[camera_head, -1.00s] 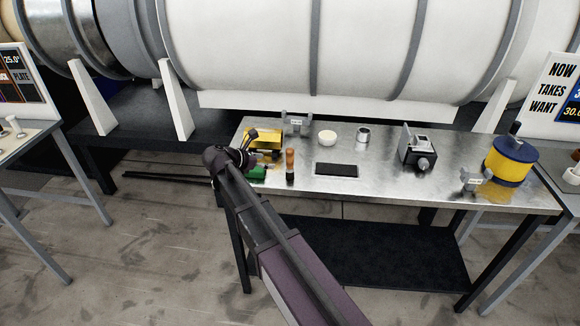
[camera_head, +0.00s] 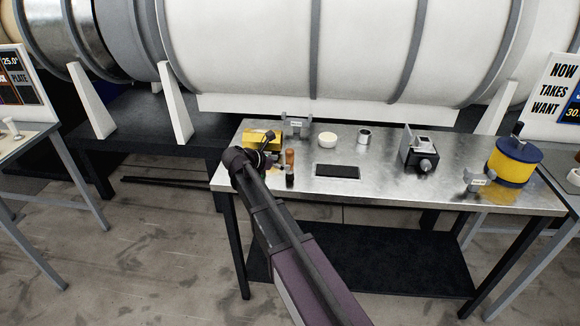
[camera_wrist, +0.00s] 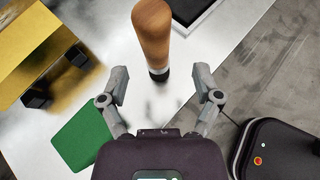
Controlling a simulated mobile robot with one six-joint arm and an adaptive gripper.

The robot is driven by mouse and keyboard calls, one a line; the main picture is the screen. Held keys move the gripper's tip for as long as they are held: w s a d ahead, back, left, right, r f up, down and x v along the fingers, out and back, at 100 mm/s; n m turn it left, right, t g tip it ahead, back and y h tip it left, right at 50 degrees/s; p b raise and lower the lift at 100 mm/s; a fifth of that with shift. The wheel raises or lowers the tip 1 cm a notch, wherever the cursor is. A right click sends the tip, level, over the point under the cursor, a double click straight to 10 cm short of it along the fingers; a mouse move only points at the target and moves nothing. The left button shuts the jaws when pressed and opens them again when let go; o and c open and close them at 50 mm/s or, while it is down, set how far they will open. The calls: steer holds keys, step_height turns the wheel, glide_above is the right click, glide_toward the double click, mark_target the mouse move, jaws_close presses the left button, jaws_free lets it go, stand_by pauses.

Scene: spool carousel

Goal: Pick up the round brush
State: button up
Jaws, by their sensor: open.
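The round brush (camera_head: 290,165) stands upright near the left front of the metal table, with an orange-brown wooden handle and a dark lower part. In the wrist view, its wooden handle (camera_wrist: 153,32) runs from the top edge down to a dark band just ahead of my fingertips. In the head view, my gripper (camera_head: 268,153) is just left of the brush, partly hidden by my own arm.
A yellow box (camera_head: 262,137) stands behind my gripper. A green piece (camera_wrist: 84,137) lies left of the fingers in the wrist view. A dark tray (camera_head: 337,171) lies right of the brush. A white bowl (camera_head: 327,140), metal cup (camera_head: 364,136) and yellow spool (camera_head: 512,163) stand farther right.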

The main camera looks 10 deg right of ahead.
mark_target(290, 162)
steer(key=shift+b+x, duration=1)
steer(key=shift+x, duration=1.5)
steer(key=shift+w+r, duration=0.15)
steer(key=shift+w, duration=0.05)
jaws_close()
